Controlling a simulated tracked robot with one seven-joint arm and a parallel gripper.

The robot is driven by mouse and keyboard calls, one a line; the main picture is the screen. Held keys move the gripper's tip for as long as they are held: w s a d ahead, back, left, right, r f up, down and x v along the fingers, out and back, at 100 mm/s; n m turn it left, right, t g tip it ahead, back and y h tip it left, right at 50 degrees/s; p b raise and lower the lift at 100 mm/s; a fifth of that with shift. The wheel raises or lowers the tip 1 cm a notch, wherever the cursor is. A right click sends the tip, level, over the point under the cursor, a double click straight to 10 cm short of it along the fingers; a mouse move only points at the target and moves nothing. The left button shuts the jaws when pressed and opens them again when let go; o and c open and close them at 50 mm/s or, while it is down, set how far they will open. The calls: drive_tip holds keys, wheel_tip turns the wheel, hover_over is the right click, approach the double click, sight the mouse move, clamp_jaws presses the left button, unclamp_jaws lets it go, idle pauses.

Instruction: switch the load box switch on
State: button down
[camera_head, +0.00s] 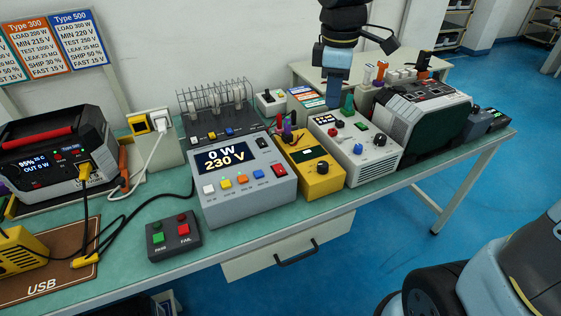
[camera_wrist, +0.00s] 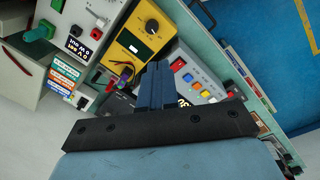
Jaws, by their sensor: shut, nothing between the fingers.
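The likely load box (camera_head: 213,133) is a dark box at the back of the bench, with a wire cage of pale tubes on top and small coloured controls along its front. A small white box with a dark switch (camera_head: 270,102) stands right of it; I cannot tell which switch is the load box's. My gripper (camera_head: 334,100) hangs to the right, above the back of the bench, apart from both. In the wrist view, my closed, empty fingers (camera_wrist: 155,85) point over the instruments and hide part of the bench. Switch positions are too small to read.
A grey meter (camera_head: 250,185) reads 0 W and 230 V.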

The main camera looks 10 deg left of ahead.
sight(281, 171)
drive_tip(key=a+f+n+g, duration=0.2)
drive_tip(key=a+f+n, duration=0.3)
drive_tip(key=a, duration=0.6)
drive_tip(key=shift+w+a+f+n+h, duration=0.2)
drive_tip(key=shift+w+a+n+h, duration=0.1)
drive_tip(key=shift+n, duration=1)
drive_tip(key=shift+f, duration=0.1)
drive_tip(key=f, duration=0.4)
drive_tip(key=s+f, duration=0.1)
drive_tip(key=f, duration=0.4)
drive_tip(key=d+f, duration=0.1)
drive_tip(key=f, duration=0.3)
drive_tip(key=shift+s+f, duration=0.3)
drive_tip(key=shift+f, duration=0.1)
drive_tip(key=shift+f, duration=0.1)
drive_tip(key=shift+w+a+r, duration=0.25)
drive_tip(key=shift+w+a, duration=0.15)
drive_tip(key=shift+w, duration=0.25)
